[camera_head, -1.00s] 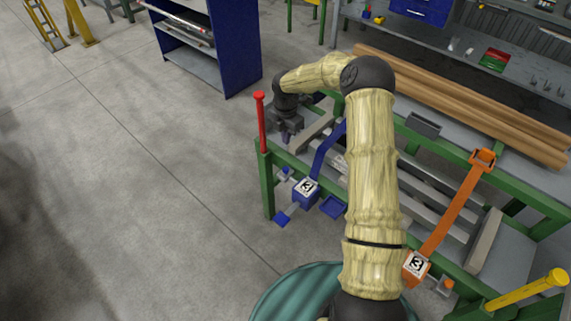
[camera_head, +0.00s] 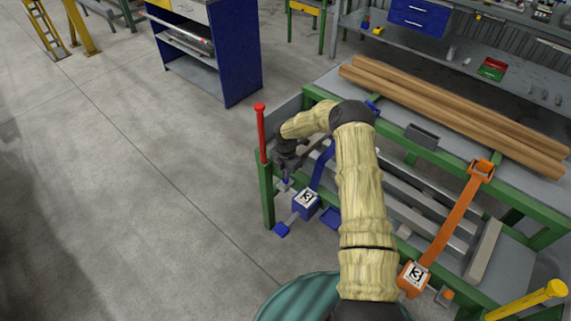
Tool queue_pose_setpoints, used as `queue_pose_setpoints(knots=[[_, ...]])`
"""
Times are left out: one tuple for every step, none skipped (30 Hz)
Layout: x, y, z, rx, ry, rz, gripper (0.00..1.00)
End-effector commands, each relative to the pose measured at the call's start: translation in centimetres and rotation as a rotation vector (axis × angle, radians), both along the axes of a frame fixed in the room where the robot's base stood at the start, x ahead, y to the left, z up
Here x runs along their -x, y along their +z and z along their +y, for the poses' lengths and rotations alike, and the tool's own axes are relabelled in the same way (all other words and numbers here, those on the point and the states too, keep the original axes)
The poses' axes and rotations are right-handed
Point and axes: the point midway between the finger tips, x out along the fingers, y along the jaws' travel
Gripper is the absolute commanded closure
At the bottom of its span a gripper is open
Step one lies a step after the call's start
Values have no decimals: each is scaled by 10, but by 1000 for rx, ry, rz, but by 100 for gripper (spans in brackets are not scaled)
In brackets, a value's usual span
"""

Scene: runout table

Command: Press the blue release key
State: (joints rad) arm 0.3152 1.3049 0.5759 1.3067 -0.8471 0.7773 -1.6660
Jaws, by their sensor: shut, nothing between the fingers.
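A blue strap (camera_head: 324,165) runs down over the table's near rail to a blue buckle block (camera_head: 306,203) with a white marked face.
A red post (camera_head: 261,134) stands close left of my gripper. An orange strap (camera_head: 455,218) and its buckle (camera_head: 413,278) are to the right, near a yellow-capped post (camera_head: 555,289). Wooden beams (camera_head: 460,115) lie across the back. The floor at left is clear.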

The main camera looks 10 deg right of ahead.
Motion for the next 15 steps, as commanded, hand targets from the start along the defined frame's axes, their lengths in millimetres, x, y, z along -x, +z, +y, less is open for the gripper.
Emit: queue_pose_setpoints(knots=[[0,-4,0,0,0,0,100],[0,-6,0,0,-1,0,100],[0,-7,0,0,-1,0,100],[0,-8,0,0,-1,0,100],[0,-9,0,-1,-1,-1,100],[0,-9,0,0,-1,-1,100],[0,-9,0,0,-1,-1,100],[0,-9,0,0,-1,-1,100],[0,-9,0,0,-1,-1,100],[0,-9,0,0,-1,-1,100],[0,-9,0,0,-1,-1,100],[0,-9,0,0,-1,-1,100],[0,-9,0,1,-1,-1,100],[0,-10,0,0,0,0,100],[0,-12,0,0,0,0,100]])
